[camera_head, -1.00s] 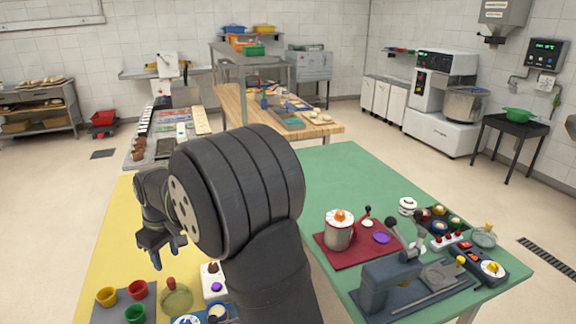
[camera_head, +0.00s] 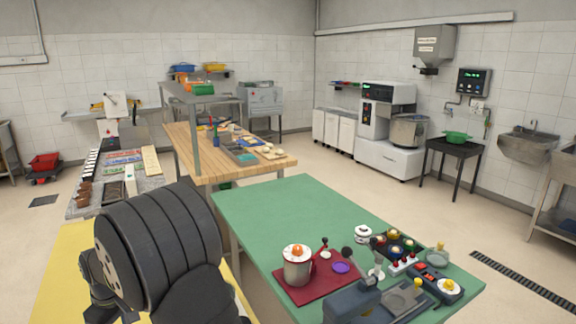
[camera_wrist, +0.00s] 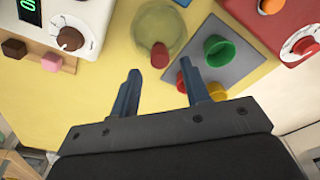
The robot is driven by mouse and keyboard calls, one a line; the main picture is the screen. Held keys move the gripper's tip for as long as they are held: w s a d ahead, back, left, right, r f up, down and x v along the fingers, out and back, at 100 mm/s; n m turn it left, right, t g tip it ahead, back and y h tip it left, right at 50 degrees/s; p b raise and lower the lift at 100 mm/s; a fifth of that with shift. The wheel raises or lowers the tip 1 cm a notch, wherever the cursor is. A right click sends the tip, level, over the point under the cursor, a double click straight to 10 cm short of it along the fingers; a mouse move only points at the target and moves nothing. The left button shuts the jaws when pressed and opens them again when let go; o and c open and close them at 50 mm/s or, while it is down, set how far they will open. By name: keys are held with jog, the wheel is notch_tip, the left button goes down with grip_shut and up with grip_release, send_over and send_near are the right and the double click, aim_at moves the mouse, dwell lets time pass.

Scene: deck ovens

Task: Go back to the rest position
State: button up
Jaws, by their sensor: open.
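My gripper (camera_wrist: 160,95) shows in the wrist view with its two blue-grey fingers apart and nothing between them. It hangs over the yellow table (camera_wrist: 115,75). Ahead of the fingers is a round, see-through greenish dish (camera_wrist: 160,25) with a red knob (camera_wrist: 160,55). In the head view my dark arm fills the lower left over the yellow table (camera_head: 70,250), and the gripper's fingers are out of sight.
A grey mat (camera_wrist: 240,62) with green (camera_wrist: 218,50), red and yellow cups lies close to the right finger. Dial boxes stand at both upper corners of the wrist view. The green table (camera_head: 270,210) has a pot (camera_head: 297,268) and devices at its near end.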

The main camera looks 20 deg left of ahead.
notch_tip(320, 180, down, 2)
jog(key=shift+f, duration=0.25)
notch_tip(320, 180, up, 10)
jog(key=d+r, duration=0.1)
jog(key=f, duration=0.8)
jog(key=a+f, duration=0.1)
jog(key=f, duration=0.3)
jog(key=shift+f, duration=0.1)
notch_tip(320, 180, up, 4)
jog(key=shift+f, duration=0.1)
jog(key=w+d+r, duration=0.6)
jog(key=d+r, duration=0.2)
jog(key=d, duration=0.2)
jog(key=s+d+r, duration=0.2)
jog(key=s, duration=0.8)
jog(key=s+d+r, duration=0.1)
jog(key=s+d, duration=0.1)
jog(key=s, duration=0.7)
jog(key=s+a+f, duration=0.5)
jog(key=s+a, duration=0.1)
jog(key=s, duration=0.2)
jog(key=shift+s+f, duration=0.15)
jog(key=shift+f, duration=0.25)
